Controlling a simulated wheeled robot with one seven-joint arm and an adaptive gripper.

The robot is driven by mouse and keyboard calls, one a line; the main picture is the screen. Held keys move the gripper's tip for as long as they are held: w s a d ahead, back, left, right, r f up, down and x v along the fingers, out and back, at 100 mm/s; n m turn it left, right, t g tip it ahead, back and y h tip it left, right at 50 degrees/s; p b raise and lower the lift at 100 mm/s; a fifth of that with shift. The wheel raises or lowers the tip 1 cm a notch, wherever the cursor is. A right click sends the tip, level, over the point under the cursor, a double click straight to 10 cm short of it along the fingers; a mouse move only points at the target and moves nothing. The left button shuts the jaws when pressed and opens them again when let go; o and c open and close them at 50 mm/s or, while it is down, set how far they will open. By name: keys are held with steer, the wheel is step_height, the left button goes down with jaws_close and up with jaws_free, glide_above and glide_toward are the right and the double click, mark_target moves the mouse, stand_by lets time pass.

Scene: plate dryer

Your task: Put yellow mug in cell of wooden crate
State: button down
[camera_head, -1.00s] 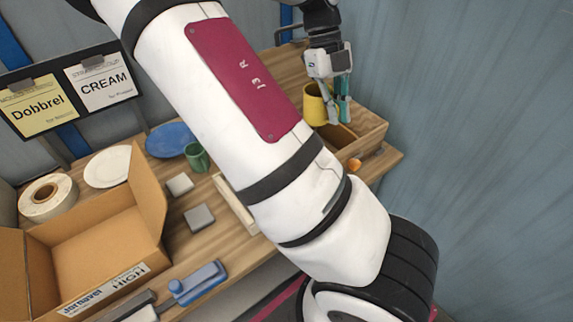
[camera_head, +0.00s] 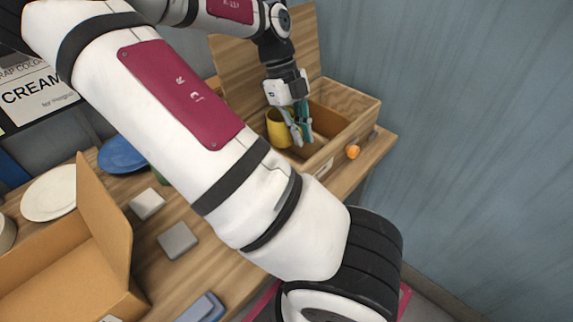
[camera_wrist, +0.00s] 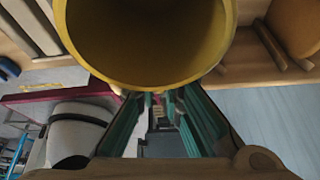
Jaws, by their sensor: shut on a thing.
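The yellow mug (camera_head: 277,130) is at the left part of the wooden crate (camera_head: 350,97) in the head view. My gripper (camera_head: 299,138), with teal fingers, is shut on the mug's right side. In the wrist view the mug (camera_wrist: 145,48) fills the top middle, its round opening facing the camera, and the fingertips (camera_wrist: 160,97) meet at its lower edge. The crate has raised wooden walls and an open interior right of the gripper. The mug's base is hidden, so I cannot tell whether it touches the crate floor.
A small orange object (camera_head: 353,152) lies beside the crate's front wall. An open cardboard box (camera_head: 65,265), grey blocks (camera_head: 178,240), a white plate (camera_head: 50,192) and a blue plate (camera_head: 122,154) are on the table (camera_head: 225,270) to the left. A blue wall stands at right.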

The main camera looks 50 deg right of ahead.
step_height(320, 180, down, 9)
steer(key=shift+r, duration=0.2)
steer(key=c, duration=1.7)
jaws_free()
